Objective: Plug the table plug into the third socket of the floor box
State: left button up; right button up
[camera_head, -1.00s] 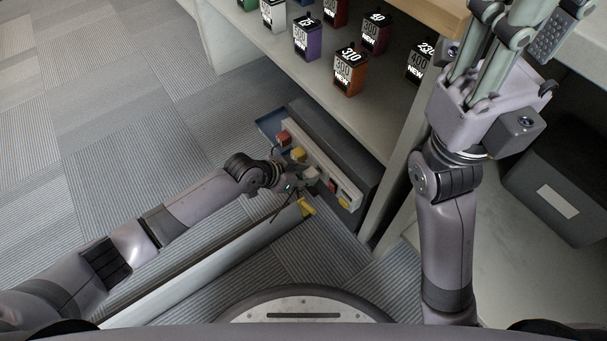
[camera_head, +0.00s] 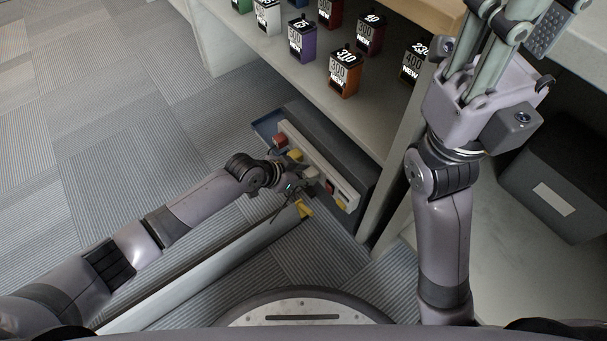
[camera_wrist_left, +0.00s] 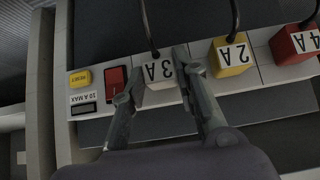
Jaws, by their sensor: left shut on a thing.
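My left gripper (camera_head: 308,184) is shut on a white plug marked 3A (camera_wrist_left: 157,72), which sits between its fingertips in the left wrist view. The plug is at the pale socket strip (camera_wrist_left: 262,66) of the floor box, between the red switch and the yellow plug. I cannot tell how deep it sits. A yellow plug marked 2A (camera_wrist_left: 232,56) and a red plug marked 4A (camera_wrist_left: 293,44) stand in the strip. The red plug also shows in the head view (camera_head: 280,140). My right gripper (camera_head: 490,65) is raised at upper right; its fingertips are cut off or unclear.
A red switch (camera_wrist_left: 116,84) and yellow reset button (camera_wrist_left: 80,79) sit at the strip's end. Black cables (camera_wrist_left: 147,25) rise from the plugs. A dark bin (camera_head: 556,182) stands at right. Carpet at left is clear.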

pick_arm(q)
jog(key=shift+w+d, duration=0.1)
dwell(0.4)
jog(key=o, duration=1.2)
jog(key=v, duration=1.2)
jog(key=shift+d, duration=0.1)
